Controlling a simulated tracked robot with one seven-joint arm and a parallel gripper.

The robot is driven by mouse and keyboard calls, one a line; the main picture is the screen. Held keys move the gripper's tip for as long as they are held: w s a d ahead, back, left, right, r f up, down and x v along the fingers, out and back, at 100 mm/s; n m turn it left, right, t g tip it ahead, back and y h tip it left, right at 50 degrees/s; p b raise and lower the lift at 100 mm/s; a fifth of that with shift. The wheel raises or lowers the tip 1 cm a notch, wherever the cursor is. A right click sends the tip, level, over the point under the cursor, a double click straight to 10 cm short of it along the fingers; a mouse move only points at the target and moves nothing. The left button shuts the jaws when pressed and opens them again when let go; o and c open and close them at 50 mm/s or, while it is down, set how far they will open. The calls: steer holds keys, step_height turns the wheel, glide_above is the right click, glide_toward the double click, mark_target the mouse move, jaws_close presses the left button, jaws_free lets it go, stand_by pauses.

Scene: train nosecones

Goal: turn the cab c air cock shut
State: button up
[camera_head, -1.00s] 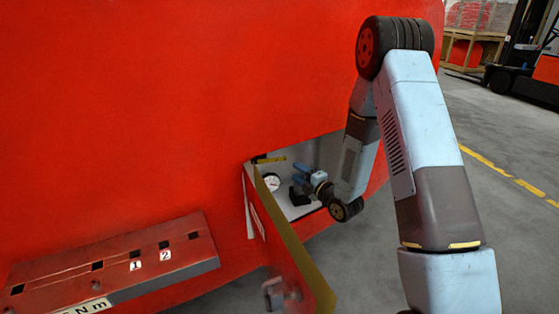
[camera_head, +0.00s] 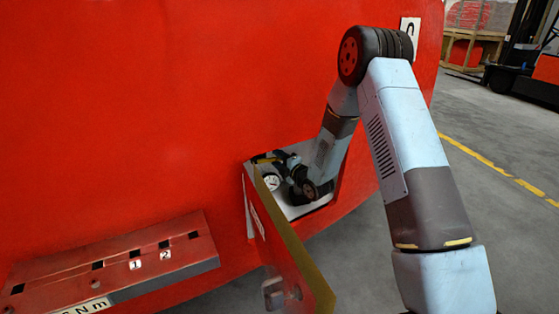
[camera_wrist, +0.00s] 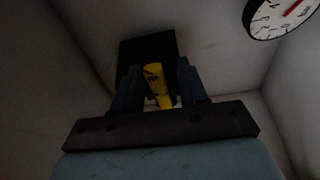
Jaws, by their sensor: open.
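The air cock's yellow lever (camera_wrist: 157,86) stands between the two fingers of my gripper (camera_wrist: 158,78) in the wrist view. The jaws are open, with a finger on each side of the lever; I cannot tell whether either touches it. A dark block sits behind the lever. In the head view the yellow lever (camera_head: 264,160) shows at the upper left of the open compartment in the red nosecone. My gripper (camera_head: 283,160) reaches into that compartment, partly hidden by my wrist.
A round white gauge (camera_head: 272,182) is inside the compartment, and it also shows at the wrist view's upper right (camera_wrist: 281,14). The open door (camera_head: 290,250) hangs in front on the left. A "C" sign (camera_head: 410,27) is on the nosecone. A red step (camera_head: 120,262) juts out at left.

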steer(key=shift+c, duration=0.4)
jaws_close()
